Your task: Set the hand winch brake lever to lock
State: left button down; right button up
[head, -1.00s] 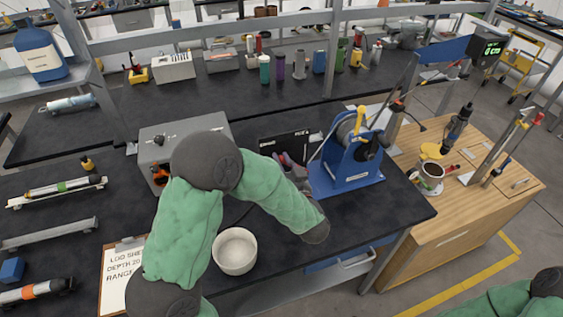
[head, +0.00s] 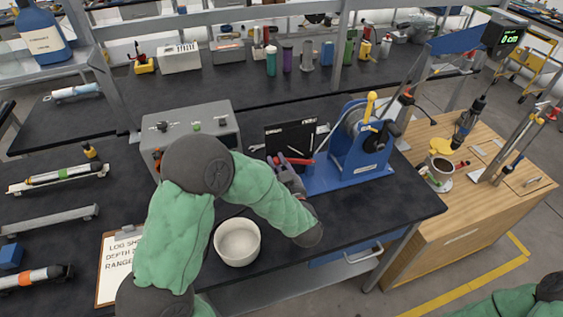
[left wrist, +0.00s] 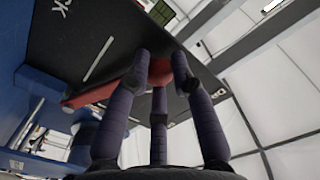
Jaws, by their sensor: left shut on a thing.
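The blue hand winch (head: 362,150) stands on the dark bench, with a drum and a yellow-handled crank on it. Its brake lever is a red arm (head: 298,160) that reaches left in front of a black plate (head: 291,138). In the left wrist view the red lever (left wrist: 100,96) runs from the blue winch frame to my fingers. The plate (left wrist: 105,30) carries white lettering, of which only the end shows. My left gripper (head: 283,164) is shut on the lever's outer end; its fingers (left wrist: 160,72) sit around the red grip. My right gripper is out of view.
A grey control box (head: 190,133) stands left of the winch. A white bowl (head: 237,243) and a clipboard (head: 118,268) lie nearer the front.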

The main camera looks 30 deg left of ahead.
pick_arm(q)
jog(key=shift+s+a+f+n+b, duration=0.1)
jog(key=shift+s+f+n+b, duration=0.05)
jog(key=shift+f+n+b, duration=0.45)
jog(key=shift+s+a+f+n+b, duration=0.1)
jog(key=shift+f+n+b, duration=0.25)
jog(key=shift+f+n, duration=0.25)
jog(key=shift+f, duration=0.15)
jog(key=c, duration=1)
grip_release()
jog(key=shift+d, duration=0.1)
jog(key=v, duration=1.2)
